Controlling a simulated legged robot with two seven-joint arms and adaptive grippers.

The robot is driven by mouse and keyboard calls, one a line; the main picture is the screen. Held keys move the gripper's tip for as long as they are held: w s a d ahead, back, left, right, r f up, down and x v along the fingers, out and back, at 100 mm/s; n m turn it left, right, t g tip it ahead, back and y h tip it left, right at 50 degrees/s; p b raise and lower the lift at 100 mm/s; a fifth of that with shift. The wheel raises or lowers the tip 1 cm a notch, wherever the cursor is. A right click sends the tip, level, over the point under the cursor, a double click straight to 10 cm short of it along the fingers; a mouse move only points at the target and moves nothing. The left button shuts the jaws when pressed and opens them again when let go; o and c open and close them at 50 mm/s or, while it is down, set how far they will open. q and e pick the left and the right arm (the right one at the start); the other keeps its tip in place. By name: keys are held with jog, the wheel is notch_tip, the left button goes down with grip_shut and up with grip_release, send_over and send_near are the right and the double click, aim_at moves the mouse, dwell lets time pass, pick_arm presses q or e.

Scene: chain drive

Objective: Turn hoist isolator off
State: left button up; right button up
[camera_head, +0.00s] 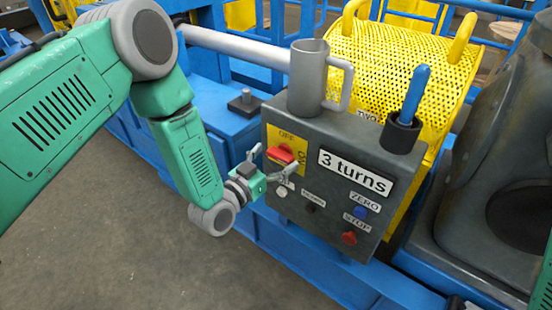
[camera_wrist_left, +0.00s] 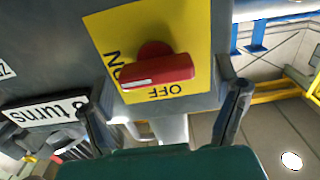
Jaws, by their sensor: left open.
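The hoist isolator is a red rotary handle (camera_head: 281,154) on a yellow plate (camera_head: 273,139) at the upper left of the grey control box. The plate reads OFF at its top and ON at its right in the head view. In the left wrist view the handle (camera_wrist_left: 158,72) lies nearly level, with a white mark on its left part, towards the ON lettering. My left gripper (camera_head: 273,157) is open in front of the handle, its fingers spread to either side. In the left wrist view its fingertips (camera_wrist_left: 165,100) show apart, with nothing held. My right gripper is not seen.
The control box (camera_head: 333,215) also carries a "3 turns" display (camera_head: 355,174), a blue ZERO button (camera_head: 360,212), a red STOP button (camera_head: 349,237) and a white button (camera_head: 281,192). A grey mug (camera_head: 306,80) and a blue-handled tool in a black cup (camera_head: 402,134) stand on top.

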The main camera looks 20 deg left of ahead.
pick_arm(q)
jog(key=shift+d, duration=0.35)
jog(key=c, duration=1.2)
jog(key=shift+a+n, duration=0.2)
jog(key=shift+n, duration=0.2)
jog(key=n, duration=0.2)
jog(key=shift+n, duration=0.3)
jog(key=n, duration=0.5)
jog(key=shift+a+f+n, duration=0.1)
jog(key=shift+a+n, duration=0.05)
jog(key=shift+n, duration=0.15)
jog(key=n+b, duration=0.1)
jog(key=n, duration=0.3)
jog(key=shift+w+f+n, duration=0.1)
jog(key=shift+n, duration=0.2)
jog(key=shift+a+f+n+b, duration=0.15)
jog(key=shift+n+b, duration=0.75)
jog(key=shift+n, duration=1.3)
